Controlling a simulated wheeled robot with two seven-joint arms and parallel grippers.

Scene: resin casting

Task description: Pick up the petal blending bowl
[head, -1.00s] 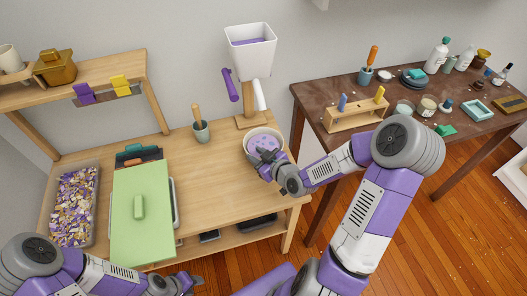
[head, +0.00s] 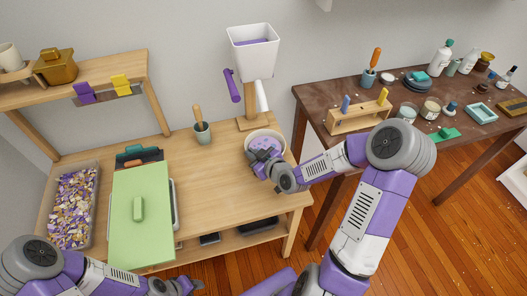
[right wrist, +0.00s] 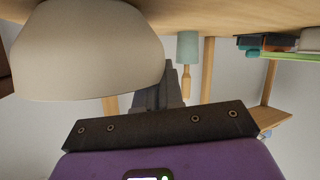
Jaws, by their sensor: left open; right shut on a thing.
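The petal blending bowl (head: 279,136) is a pale round bowl with purple contents. It sits at the right end of the wooden bench, in front of the dispenser post. My right gripper (head: 259,160) is shut on the bowl's near-left rim. The picture does not clearly show whether the bowl touches the bench. In the right wrist view, which looks upside down, the bowl's cream outer wall (right wrist: 88,50) fills the upper left, beside a dark gripper finger (right wrist: 160,88). My left gripper (head: 190,286) is open and empty, low at the front of the bench.
A white dispenser (head: 252,56) with a purple handle stands behind the bowl. A grey-green cup with a wooden-handled tool (head: 202,132) is left of it. A green-lidded box (head: 140,215) and a petal bin (head: 73,208) fill the bench's left. A brown table (head: 400,95) stands right.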

